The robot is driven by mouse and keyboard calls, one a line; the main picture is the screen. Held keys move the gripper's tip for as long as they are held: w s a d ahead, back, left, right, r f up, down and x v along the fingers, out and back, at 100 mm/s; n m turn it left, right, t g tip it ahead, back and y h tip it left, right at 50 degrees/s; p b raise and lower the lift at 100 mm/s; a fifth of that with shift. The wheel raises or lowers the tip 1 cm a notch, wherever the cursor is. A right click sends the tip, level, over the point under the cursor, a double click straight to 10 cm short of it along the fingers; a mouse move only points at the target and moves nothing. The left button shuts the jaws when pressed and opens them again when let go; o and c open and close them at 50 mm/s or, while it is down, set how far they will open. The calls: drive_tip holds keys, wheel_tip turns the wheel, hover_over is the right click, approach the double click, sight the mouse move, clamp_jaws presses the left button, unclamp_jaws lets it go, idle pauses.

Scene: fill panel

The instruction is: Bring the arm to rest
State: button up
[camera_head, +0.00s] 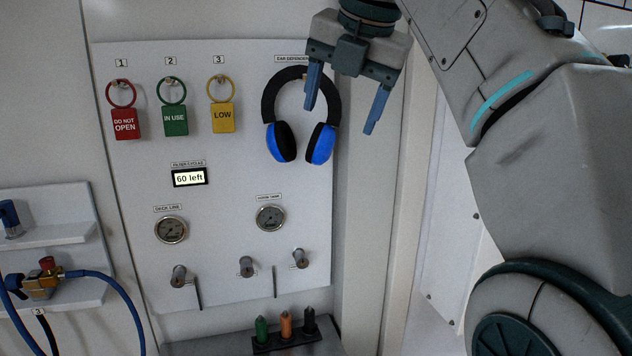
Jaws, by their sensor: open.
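My gripper (344,100) is at the top, right of centre, with its two blue fingers spread apart and pointing down. Nothing is between the fingers. It is in front of the right edge of the white panel (215,265), and its left finger overlaps the view of the blue and black ear defenders (285,140). I cannot tell how far the finger is from them. My arm (560,160) fills the right side of the picture, bent and raised.
Red (124,124), green (175,121) and yellow (223,118) tags hang on the panel. Gauges (171,230) and valve handles (180,275) sit lower. A shelf (60,235) with a blue hose (120,290) is at left. Coloured markers (286,324) stand in a black holder below.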

drive_tip(key=s+d+f+m+h+b, duration=0.1)
drive_tip(key=d+f+m, duration=0.2)
drive_tip(key=f+m, duration=0.55)
drive_tip(key=s+d+f+m, duration=0.1)
drive_tip(key=d+f+m, duration=0.2)
drive_tip(key=f+m, duration=0.5)
drive_tip(key=s+d+f+m, duration=0.1)
drive_tip(key=s+f+m, duration=0.2)
drive_tip(key=f+m, duration=0.2)
drive_tip(key=s+d+f+m+g, duration=0.1)
drive_tip(key=s+f+m, duration=0.3)
drive_tip(key=f, duration=0.7)
drive_tip(key=s+d+f+m+h, duration=0.1)
drive_tip(key=s+d+f+m, duration=0.2)
drive_tip(key=f+m, duration=0.3)
wheel_tip(320, 180, down, 3)
drive_tip(key=shift+s+d+b, duration=0.25)
drive_tip(key=shift+s+b, duration=0.2)
drive_tip(key=shift+s, duration=0.3)
drive_tip(key=shift+m, duration=0.25)
